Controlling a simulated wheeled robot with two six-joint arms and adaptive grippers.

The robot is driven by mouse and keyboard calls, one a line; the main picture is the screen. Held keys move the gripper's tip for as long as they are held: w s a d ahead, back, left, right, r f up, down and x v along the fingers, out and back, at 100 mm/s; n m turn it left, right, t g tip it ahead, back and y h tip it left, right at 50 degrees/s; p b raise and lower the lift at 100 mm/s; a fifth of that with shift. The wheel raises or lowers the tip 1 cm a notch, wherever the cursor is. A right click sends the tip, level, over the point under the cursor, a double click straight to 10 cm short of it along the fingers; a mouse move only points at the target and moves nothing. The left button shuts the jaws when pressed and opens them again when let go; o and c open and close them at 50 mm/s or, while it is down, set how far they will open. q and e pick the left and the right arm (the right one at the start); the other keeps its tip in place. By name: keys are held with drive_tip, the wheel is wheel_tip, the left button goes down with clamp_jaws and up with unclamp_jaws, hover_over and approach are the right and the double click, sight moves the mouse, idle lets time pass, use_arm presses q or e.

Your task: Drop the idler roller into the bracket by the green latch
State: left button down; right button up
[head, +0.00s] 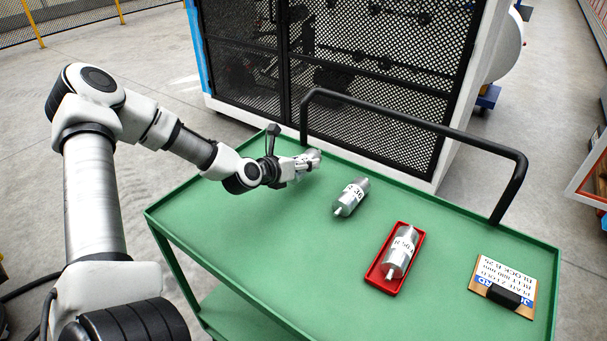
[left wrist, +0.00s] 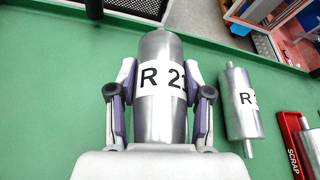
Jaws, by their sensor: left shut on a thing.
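My left gripper (head: 303,164) is shut on a metal idler roller (head: 313,157) over the far left part of the green cart top. In the left wrist view, this roller (left wrist: 162,112) lies between both finger pads, its white label reading "R 2" and a partly hidden digit. A second roller (head: 350,197) lies on the cart top to the right of the gripper; it also shows in the left wrist view (left wrist: 238,105). A third roller (head: 402,252) lies in a red tray (head: 374,281) marked "SCRAP" in the wrist view. I see neither bracket nor green latch.
The green cart (head: 270,255) has a black handle (head: 420,122) along its far side. A card (head: 488,272) with a black clip lies at its right end. A black mesh guard (head: 380,100) stands behind the cart. The cart top's near middle is clear.

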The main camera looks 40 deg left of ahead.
sight(304, 180)
use_arm(q)
drive_tip(key=f, duration=0.2)
drive_tip(key=w+a+f, duration=0.1)
drive_tip(key=shift+f+b, duration=0.3)
drive_tip(key=shift+b, duration=0.05)
drive_tip(key=shift+w, duration=0.1)
drive_tip(key=shift+f, duration=0.15)
drive_tip(key=shift+c, duration=2.4)
unclamp_jaws()
